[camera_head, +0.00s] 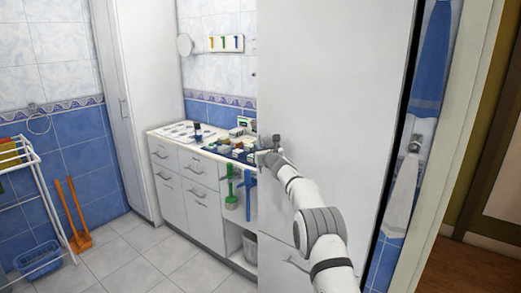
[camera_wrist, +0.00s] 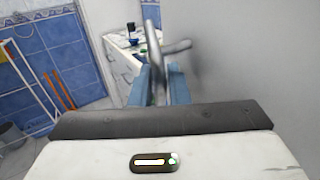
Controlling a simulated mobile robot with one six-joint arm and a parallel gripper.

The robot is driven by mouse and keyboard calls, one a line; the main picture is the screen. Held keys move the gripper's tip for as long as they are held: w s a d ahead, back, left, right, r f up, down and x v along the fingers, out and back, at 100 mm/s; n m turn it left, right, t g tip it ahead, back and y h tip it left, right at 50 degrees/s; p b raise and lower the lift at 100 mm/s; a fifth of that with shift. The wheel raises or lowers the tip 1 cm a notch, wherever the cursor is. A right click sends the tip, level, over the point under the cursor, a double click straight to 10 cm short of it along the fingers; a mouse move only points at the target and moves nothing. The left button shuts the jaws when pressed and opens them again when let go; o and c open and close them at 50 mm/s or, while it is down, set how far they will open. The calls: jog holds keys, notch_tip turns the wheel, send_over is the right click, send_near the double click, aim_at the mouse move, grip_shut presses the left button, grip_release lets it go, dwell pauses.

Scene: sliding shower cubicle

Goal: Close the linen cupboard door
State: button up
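A large white door panel (camera_head: 335,90), seemingly the linen cupboard door, fills the middle right of the head view. It shows as a grey-white surface (camera_wrist: 255,60) on the right of the wrist view. A metal handle (camera_wrist: 153,45) with a crosswise lever stands out near the panel's left edge. My gripper (camera_head: 268,152) is at this handle, close to the panel. In the wrist view its two blue-grey fingers (camera_wrist: 158,85) stand apart, with the handle beyond and partly between them. Whether the fingers touch the handle is unclear.
A white drawer unit (camera_head: 190,190) with small items on top stands behind the panel's left edge. A tall white cabinet (camera_head: 135,100) is further left. A drying rack (camera_head: 40,185) and blue basket (camera_head: 38,258) stand far left. Tiled floor (camera_head: 140,260) between is clear.

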jog(key=shift+a, duration=0.1)
jog(key=b+v, duration=0.5)
jog(key=v, duration=0.2)
jog(key=shift+s+d, duration=0.25)
jog(key=shift+s, duration=0.05)
dwell(0.4)
jog(key=s+d+r+n+g+p, duration=0.1)
jog(key=s+r+n+g, duration=0.15)
jog(key=s+n, duration=0.5)
jog(key=s+d+r+n+g+y+p, duration=0.1)
jog(key=s+n+g, duration=0.3)
jog(key=s, duration=0.7)
jog(key=s+d+r+n+g+p, duration=0.1)
jog(key=s+r+n+g+p, duration=0.1)
jog(key=s+n, duration=0.6)
jog(key=s+d+f+n+g+h+p, duration=0.1)
jog(key=s+d+f+n+h, duration=0.2)
jog(key=s, duration=0.8)
jog(key=s+d+f+n+g+h, duration=0.2)
jog(key=s+d+f+n+h, duration=0.1)
jog(key=s+d, duration=0.5)
jog(key=s+d+f+n+g+h+p, duration=0.1)
jog(key=s+d+n, duration=0.4)
jog(key=s, duration=0.9)
notch_tip(320, 180, down, 2)
jog(key=shift+s+d+f+g+h+p, duration=0.15)
jog(key=shift+s+d+g+h+p, duration=0.15)
jog(key=shift+g+h, duration=0.45)
